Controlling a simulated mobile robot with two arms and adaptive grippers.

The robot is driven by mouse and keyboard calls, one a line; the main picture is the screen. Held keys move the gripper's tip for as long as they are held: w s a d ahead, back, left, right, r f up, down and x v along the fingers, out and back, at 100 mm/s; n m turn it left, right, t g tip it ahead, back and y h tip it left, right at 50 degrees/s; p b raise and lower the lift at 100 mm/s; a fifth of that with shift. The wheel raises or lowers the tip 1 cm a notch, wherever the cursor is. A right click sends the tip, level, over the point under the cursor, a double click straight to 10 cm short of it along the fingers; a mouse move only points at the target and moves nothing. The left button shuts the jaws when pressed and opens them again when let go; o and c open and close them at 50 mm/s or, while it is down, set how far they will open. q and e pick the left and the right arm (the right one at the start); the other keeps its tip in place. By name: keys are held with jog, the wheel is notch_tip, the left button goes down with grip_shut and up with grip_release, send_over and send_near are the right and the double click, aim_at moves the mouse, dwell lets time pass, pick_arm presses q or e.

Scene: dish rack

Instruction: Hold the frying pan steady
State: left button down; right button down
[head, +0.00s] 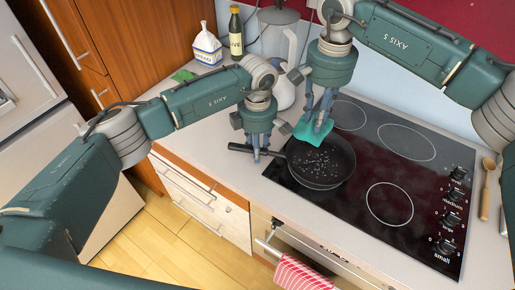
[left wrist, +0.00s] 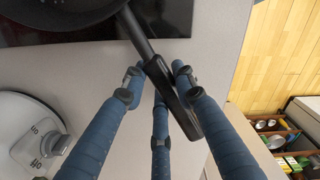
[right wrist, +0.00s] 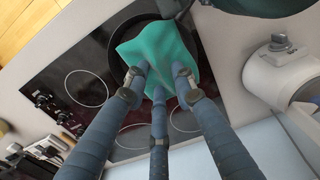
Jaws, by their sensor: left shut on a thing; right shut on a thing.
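A black frying pan (head: 322,164) with pale specks inside sits on the near left part of the black cooktop (head: 408,177). Its handle (head: 241,148) points left over the counter. My left gripper (head: 258,154) is shut on the handle, which shows between its fingers in the left wrist view (left wrist: 174,98). My right gripper (head: 318,126) is shut on a teal cloth (head: 304,134) above the pan's far edge. The cloth hides much of the pan (right wrist: 98,62) in the right wrist view. I cannot tell whether the cloth touches the pan.
A grey and white kettle-like appliance (head: 282,40), a dark bottle (head: 236,32) and a white carton (head: 207,46) stand at the back left. A wooden spoon (head: 486,190) lies right of the cooktop knobs. A red striped towel (head: 300,273) hangs at the oven front.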

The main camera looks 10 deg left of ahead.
dwell(0.4)
jog(key=d+f, duration=0.5)
jog(key=f, duration=0.1)
send_over(320, 163)
jog(key=shift+d+f, duration=0.1)
jog(key=shift+f, duration=2.2)
jog(key=shift+f, duration=2.5)
